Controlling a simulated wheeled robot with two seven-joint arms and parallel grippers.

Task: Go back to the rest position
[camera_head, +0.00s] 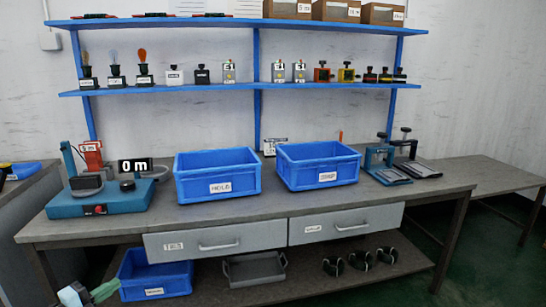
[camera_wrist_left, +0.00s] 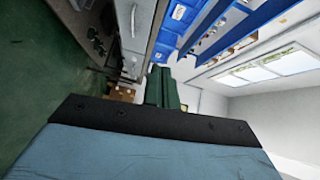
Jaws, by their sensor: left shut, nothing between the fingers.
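My left gripper (camera_head: 105,290) shows at the lower left of the head view, low in front of the workbench (camera_head: 260,201). Its green fingers overlap the area by the blue bin on the lower shelf (camera_head: 155,280); I cannot tell if they touch it. In the left wrist view the green fingers (camera_wrist_left: 163,88) are together and hold nothing. My right gripper is in neither view.
Two blue bins (camera_head: 218,188) (camera_head: 318,177) stand on the bench. A teal device (camera_head: 100,203) stands at its left, clamp-like fixtures (camera_head: 392,170) at its right. Two drawers (camera_head: 215,241) are shut. A grey tray (camera_head: 254,270) lies below. Dark green floor is clear at right.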

